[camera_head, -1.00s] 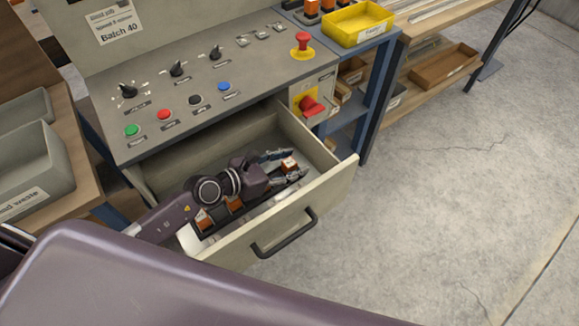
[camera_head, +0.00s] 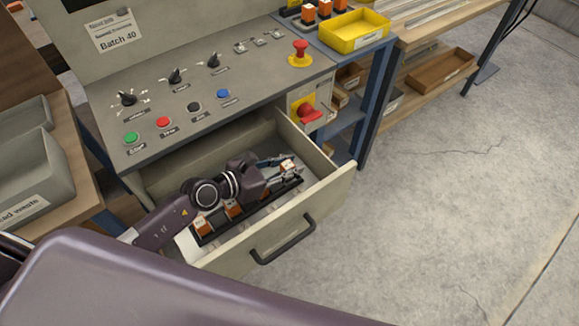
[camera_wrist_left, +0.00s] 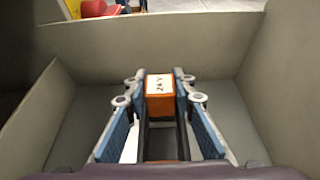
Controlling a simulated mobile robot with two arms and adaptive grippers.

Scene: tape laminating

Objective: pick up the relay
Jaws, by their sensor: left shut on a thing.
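An orange relay with a white labelled top (camera_head: 288,166) is at the right end of a dark rail (camera_head: 262,204) inside the open drawer (camera_head: 325,190). My left gripper (camera_head: 282,169) reaches into the drawer and is shut on this relay. In the left wrist view the relay (camera_wrist_left: 160,97) sits between the two fingers of the gripper (camera_wrist_left: 160,100), at their tips. I cannot tell whether it is clear of the rail. More orange relays (camera_head: 202,224) stand on the rail to the left, partly hidden by my arm. My right gripper is not in view.
The grey control panel (camera_head: 205,105) with knobs and buttons is above the drawer's back. A red rotary switch (camera_head: 307,113) is close to its right side. A yellow bin (camera_head: 354,29) stands at the upper right, beside more relays (camera_head: 309,13). A grey waste bin (camera_head: 30,165) is at left.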

